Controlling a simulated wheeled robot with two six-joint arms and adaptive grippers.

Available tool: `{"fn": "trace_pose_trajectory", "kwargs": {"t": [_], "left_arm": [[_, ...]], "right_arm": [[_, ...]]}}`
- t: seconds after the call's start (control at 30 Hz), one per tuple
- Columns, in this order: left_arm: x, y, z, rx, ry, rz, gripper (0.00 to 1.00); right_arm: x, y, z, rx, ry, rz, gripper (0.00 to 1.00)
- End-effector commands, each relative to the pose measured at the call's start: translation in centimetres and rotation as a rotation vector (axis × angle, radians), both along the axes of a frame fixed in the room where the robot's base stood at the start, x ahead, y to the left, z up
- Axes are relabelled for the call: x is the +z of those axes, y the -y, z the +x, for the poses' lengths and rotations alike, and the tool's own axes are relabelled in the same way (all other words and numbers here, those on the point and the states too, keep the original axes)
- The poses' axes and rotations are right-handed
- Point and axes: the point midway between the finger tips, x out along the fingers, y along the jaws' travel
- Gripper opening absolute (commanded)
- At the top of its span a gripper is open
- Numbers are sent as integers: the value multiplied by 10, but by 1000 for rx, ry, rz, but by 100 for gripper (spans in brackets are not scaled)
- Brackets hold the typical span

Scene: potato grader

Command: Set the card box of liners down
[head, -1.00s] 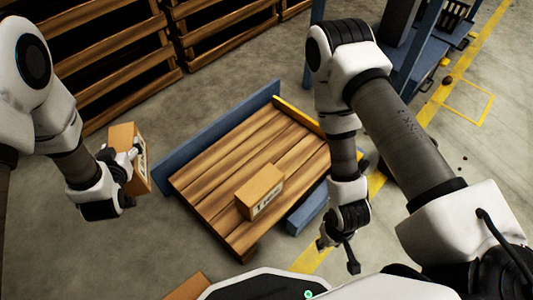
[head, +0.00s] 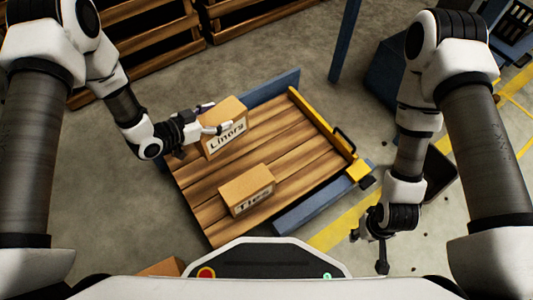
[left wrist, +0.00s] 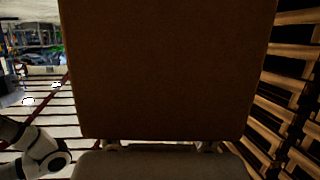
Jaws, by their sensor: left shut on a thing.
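The card box of liners (head: 228,138), brown with a white "Liners" label, is in my left gripper (head: 214,118) at the far left part of the wooden deck (head: 291,140). The fingers are shut on it. I cannot tell whether its underside touches the planks. In the left wrist view the box (left wrist: 167,70) fills the middle as a dark brown face. My right gripper (head: 369,252) hangs to the right of the deck, empty, with its fingers apart.
A second card box labelled "Ties" (head: 247,188) sits on the deck, nearer to me. A blue edge board (head: 272,87) runs along the far side and a yellow rail (head: 325,130) along the right. Planks right of the liners box are clear. Wooden crates (head: 150,40) stand behind.

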Motion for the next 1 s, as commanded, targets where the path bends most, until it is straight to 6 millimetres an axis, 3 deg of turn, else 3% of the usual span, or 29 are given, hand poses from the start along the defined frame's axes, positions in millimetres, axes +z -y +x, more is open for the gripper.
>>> {"fn": "trace_pose_trajectory", "kwargs": {"t": [0.03, 0.1, 0.23, 0.7, 0.8, 1.0], "left_arm": [[-20, -7, -7, -35, -3, -2, 3], [-36, -12, -18, -86, -2, 0, 3], [-53, -18, -29, -130, -2, -1, 3], [-143, -18, -29, -136, -2, -1, 3], [-151, -18, -29, -135, -1, 0, 3], [-148, -18, -29, -134, -1, -1, 3]], "right_arm": [[-9, 0, 0, 0, 0, 0, 40], [-13, 0, 0, 0, 0, 0, 40], [-19, 0, 0, 0, 0, 0, 40], [-69, 0, 0, -1, 1, 0, 40], [-72, 0, 1, -3, 2, 0, 40], [-69, 0, 1, -3, 3, 0, 40]]}}
